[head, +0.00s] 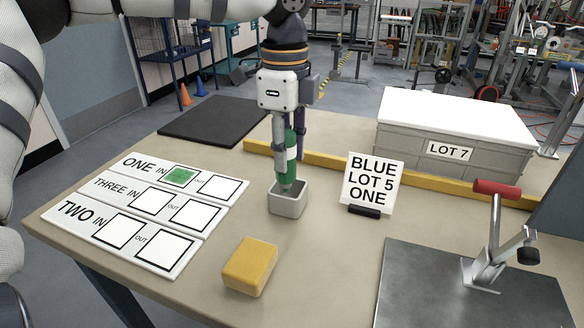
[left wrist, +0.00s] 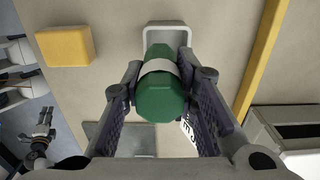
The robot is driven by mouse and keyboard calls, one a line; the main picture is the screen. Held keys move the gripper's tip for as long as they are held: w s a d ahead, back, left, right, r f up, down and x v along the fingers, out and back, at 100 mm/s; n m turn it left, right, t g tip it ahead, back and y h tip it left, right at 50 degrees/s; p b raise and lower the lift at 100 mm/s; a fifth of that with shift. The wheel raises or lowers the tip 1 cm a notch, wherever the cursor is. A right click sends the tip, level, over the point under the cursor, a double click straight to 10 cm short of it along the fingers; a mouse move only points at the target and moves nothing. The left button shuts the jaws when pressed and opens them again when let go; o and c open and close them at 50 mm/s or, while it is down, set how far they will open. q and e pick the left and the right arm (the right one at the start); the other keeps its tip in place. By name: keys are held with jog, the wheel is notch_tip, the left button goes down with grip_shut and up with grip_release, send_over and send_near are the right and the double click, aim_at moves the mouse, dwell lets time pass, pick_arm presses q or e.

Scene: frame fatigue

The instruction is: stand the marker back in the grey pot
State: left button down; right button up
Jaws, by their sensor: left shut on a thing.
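My left gripper (head: 290,150) is shut on the green marker (head: 290,172), which has a white band and is held upright. The grey pot (head: 288,206) stands on the table directly below. In the head view the marker's lower tip overlaps the pot's mouth; I cannot tell whether it touches the bottom. In the left wrist view the marker (left wrist: 160,98) is between both fingers, and the pot's rim (left wrist: 167,25) shows beyond it. What seems to be my right gripper (left wrist: 42,122) is small at the left of the wrist view, away from the pot.
A yellow block (head: 250,266) lies in front of the pot. IN/OUT boards (head: 150,215) lie left, one with a green square. A yellow rail (head: 345,165) and LOT 7 crate (head: 450,150) are behind; a clamp (head: 495,235) is right.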

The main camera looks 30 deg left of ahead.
pick_arm(q)
jog(key=shift+w+f, duration=0.25)
jog(key=shift+f, duration=0.15)
jog(key=shift+w+a+f, duration=0.1)
jog(key=shift+w+f, duration=0.05)
jog(key=shift+f, duration=1.2)
jog(key=shift+f+p, duration=0.1)
jog(key=shift+p, duration=0.2)
jog(key=shift+f, duration=0.15)
jog(key=c, duration=1.3)
grip_release()
